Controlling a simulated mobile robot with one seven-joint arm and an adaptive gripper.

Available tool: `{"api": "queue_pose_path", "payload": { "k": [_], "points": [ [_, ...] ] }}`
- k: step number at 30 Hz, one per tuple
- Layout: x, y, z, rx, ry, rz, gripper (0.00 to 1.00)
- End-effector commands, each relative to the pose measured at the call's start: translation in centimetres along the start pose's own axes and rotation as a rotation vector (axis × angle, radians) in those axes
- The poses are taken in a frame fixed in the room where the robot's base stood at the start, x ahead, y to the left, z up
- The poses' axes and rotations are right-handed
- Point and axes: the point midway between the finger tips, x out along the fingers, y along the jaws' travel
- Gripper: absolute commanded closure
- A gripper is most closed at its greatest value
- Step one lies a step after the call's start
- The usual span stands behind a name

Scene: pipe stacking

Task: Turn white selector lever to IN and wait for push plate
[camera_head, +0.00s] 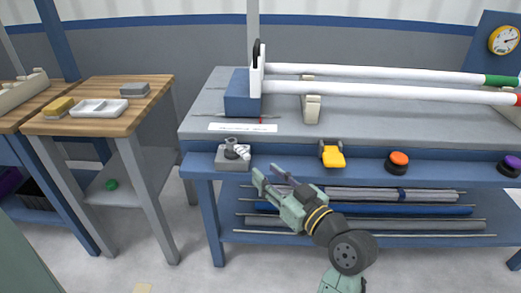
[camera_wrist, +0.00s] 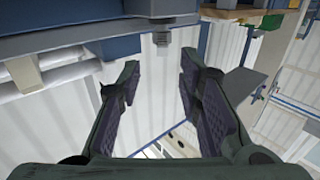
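The white selector lever (camera_head: 243,153) sits on a small grey base with a grey post, on the blue front ledge of the bench. It points to the right and slightly down. IN markings are too small to read. A white upright push plate (camera_head: 257,72) stands at the blue block (camera_head: 241,96), by the left ends of two white pipes. My gripper (camera_head: 270,178) is just right of and below the lever, apart from it. In the wrist view my open gripper (camera_wrist: 156,90) holds nothing between its fingers. A grey block with a short stub (camera_wrist: 162,38) shows beyond the fingers; I cannot tell whether it is the selector.
A yellow control (camera_head: 332,154), an orange button (camera_head: 398,160) and a purple button (camera_head: 511,164) line the ledge to the right. A white label strip (camera_head: 243,127) lies behind the lever. A wooden table (camera_head: 95,94) with trays stands left. Pipes lie on the shelf below.

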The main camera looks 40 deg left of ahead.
Motion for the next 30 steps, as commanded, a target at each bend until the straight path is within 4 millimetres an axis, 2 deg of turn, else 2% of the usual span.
{"api": "queue_pose_path", "payload": {
  "k": [9, 15, 21, 30],
  "points": [
    [5.8, -0.2, -0.4, -0.001, 0.001, -0.005, 0.68],
    [8.9, -0.1, -0.3, -0.001, 0.001, -0.002, 0.68],
    [10.2, -0.1, -0.2, -0.002, 0.002, 0.000, 0.68],
    [10.3, -0.1, -0.1, -0.002, 0.002, 0.000, 0.70]
  ]
}}
